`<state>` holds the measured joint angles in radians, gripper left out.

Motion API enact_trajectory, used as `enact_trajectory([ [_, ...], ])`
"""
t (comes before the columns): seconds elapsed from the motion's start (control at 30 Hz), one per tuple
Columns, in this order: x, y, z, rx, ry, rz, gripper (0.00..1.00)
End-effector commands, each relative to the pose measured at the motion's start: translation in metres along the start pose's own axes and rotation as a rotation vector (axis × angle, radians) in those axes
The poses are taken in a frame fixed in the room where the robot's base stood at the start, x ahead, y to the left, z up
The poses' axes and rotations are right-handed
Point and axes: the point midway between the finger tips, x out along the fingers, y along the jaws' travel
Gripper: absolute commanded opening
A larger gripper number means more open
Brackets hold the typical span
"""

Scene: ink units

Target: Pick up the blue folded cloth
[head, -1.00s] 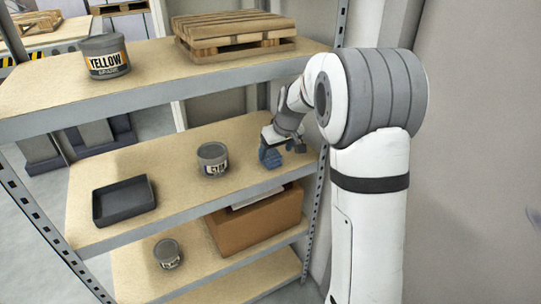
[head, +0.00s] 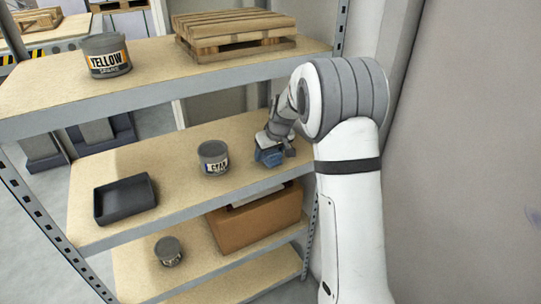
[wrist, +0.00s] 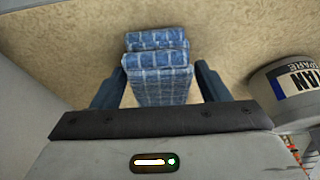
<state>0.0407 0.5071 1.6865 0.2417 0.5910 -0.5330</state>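The blue folded cloth (wrist: 160,82) has a white check pattern and lies in the middle of the wrist view, its folded layers stacked. My gripper (wrist: 160,68) has one dark blue finger on each side of it, with narrow gaps showing, so it looks open around the cloth. Whether either finger touches the cloth is hard to tell. In the head view, the cloth (head: 269,158) shows as a small blue patch on the middle shelf, partly hidden by my gripper (head: 273,147).
A black tray (head: 125,199) is further left on the middle shelf (head: 178,187). A cardboard box (head: 255,220) sits below.

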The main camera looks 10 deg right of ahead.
Motion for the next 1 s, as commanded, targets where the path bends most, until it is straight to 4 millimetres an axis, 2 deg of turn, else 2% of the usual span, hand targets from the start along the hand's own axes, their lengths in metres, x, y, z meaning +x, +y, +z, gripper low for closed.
enact_trajectory([
  [0.07,0.0,0.0,0.0,0.0,0.0,0.0,0.62],
  [0.53,0.0,0.001,0.0,0.001,0.0,0.0,0.24],
  [0.77,-0.002,0.001,0.0,0.001,0.0,0.001,0.24],
  [1.0,-0.015,0.001,-0.006,0.001,0.001,0.0,0.23],
])
